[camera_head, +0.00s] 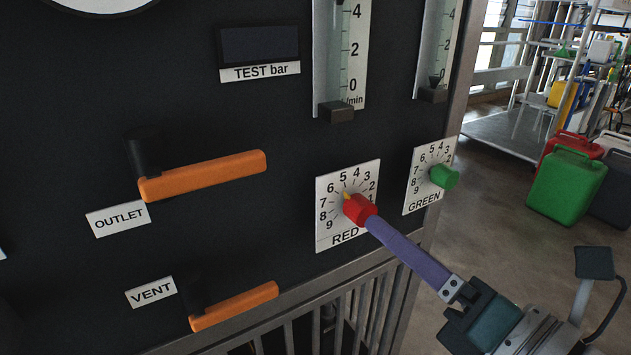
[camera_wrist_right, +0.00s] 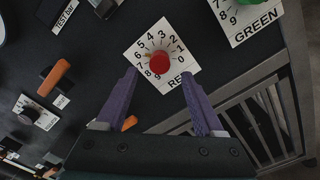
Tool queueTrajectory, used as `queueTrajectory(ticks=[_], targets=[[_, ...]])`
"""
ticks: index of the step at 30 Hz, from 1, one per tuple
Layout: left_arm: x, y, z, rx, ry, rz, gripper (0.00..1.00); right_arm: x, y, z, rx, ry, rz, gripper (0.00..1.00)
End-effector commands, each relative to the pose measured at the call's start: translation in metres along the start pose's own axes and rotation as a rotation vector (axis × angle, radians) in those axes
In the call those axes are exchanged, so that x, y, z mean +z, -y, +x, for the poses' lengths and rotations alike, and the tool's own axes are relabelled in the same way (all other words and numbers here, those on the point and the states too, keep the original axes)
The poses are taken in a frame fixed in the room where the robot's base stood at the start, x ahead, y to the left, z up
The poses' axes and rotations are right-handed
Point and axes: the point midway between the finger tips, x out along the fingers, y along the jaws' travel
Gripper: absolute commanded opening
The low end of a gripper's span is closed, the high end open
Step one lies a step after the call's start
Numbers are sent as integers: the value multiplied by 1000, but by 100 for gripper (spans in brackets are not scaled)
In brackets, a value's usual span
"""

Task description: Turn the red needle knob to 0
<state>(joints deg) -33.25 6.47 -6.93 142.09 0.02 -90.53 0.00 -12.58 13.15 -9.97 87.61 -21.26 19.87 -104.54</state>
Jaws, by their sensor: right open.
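The red needle knob (camera_head: 358,208) sits on a white dial plate (camera_head: 329,239) labelled RED in the head view. Its small yellow pointer (camera_head: 347,196) points up and left, toward the 5–6 side. The 0 mark is hidden there behind the knob or finger, but shows right of the knob in the right wrist view. My right gripper (camera_head: 372,221) has purple fingers and reaches the knob from the lower right. In the right wrist view the fingers are open, with the red knob (camera_wrist_right: 160,62) between and just beyond their tips; contact cannot be told. My left gripper is not in view.
A green knob (camera_head: 444,177) on its GREEN dial is close on the right. Flow gauges (camera_head: 341,60) hang above. Orange OUTLET (camera_head: 205,177) and VENT (camera_head: 234,306) levers stick out on the left. A metal grille (camera_head: 377,300) lies below; jerrycans (camera_head: 566,188) stand on the floor at right.

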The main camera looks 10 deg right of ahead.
Motion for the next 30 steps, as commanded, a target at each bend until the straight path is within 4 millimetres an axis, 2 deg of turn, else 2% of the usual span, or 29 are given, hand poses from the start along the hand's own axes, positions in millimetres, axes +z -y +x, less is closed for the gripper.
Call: queueTrajectory(ticks=[10, 25, 30], targets=[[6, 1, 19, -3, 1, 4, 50, -1, 2, 50, 2, 2, 1, 70], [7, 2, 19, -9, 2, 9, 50, 0, 0, 56, -1, 0, 3, 70], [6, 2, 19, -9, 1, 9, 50, 0, 0, 56, -1, 0, 3, 52]])
